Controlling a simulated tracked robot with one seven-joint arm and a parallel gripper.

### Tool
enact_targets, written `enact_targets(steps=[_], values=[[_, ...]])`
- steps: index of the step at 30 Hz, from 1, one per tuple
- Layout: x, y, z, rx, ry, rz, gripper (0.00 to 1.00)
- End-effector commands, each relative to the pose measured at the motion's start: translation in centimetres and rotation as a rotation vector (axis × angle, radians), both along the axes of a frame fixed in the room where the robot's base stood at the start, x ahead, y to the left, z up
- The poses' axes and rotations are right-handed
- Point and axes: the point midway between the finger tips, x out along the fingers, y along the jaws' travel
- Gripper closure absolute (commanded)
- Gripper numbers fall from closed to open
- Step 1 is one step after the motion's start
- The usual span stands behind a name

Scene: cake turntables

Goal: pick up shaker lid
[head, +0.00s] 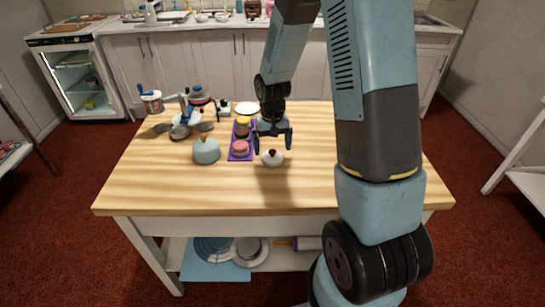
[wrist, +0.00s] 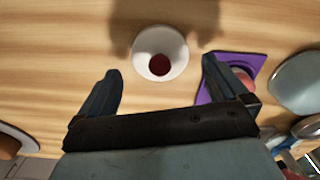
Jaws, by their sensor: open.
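A small white round piece with a dark red knob or centre (head: 273,160) stands on the wooden table in front of my gripper in the head view. I take it for the shaker lid, but cannot be sure. In the wrist view this white piece (wrist: 143,65) lies just beyond and between my fingertips, apart from them. My gripper (head: 273,144) is open and empty above the table. Its two spread fingers also show in the wrist view (wrist: 160,70).
A purple tray (head: 231,157) with several round cakes is close to the left of my gripper. A white plate (head: 246,108) lies behind. The table's front (head: 200,195) is clear.

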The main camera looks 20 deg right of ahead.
Motion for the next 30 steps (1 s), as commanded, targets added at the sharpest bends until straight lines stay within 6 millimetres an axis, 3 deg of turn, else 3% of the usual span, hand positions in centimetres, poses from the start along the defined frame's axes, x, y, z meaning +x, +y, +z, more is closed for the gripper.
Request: enact_targets(steps=[7, 17, 30], values=[[0.1, 0.0, -2.8, 0.000, 0.002, -0.002, 0.00], [0.2, 0.0, -3.2, 0.000, -0.001, -0.001, 0.00], [0.2, 0.0, -3.2, 0.000, -0.001, -0.001, 0.42]])
